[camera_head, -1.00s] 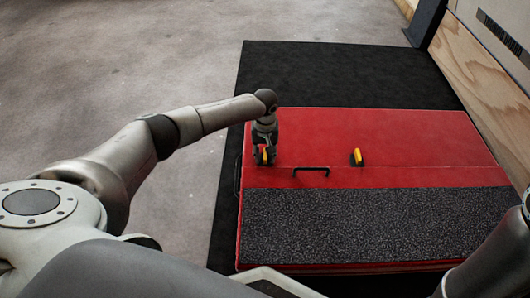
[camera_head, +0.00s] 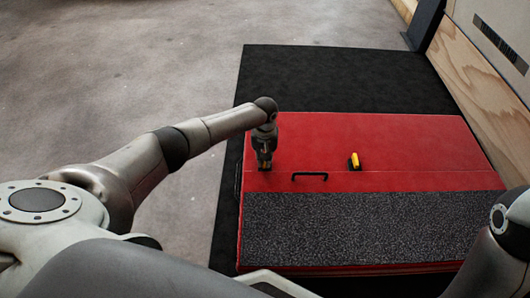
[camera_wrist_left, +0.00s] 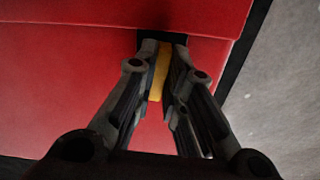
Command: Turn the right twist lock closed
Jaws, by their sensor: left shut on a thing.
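A red box (camera_head: 390,140) lies on a black mat. A yellow twist lock (camera_head: 354,161) stands on its lid, right of the black handle. My left gripper (camera_head: 264,166) is at a second twist lock near the lid's left end, whose yellow part is hidden in the head view. In the left wrist view my left gripper (camera_wrist_left: 160,75) has its fingers on both sides of this yellow lock handle (camera_wrist_left: 158,72) and is shut on it. My right gripper is out of view.
A black handle (camera_head: 309,176) sits between the two locks. A grey speckled panel (camera_head: 370,226) covers the near part of the box. The black mat (camera_head: 340,75) extends behind it. A wooden panel (camera_head: 480,115) stands at the right.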

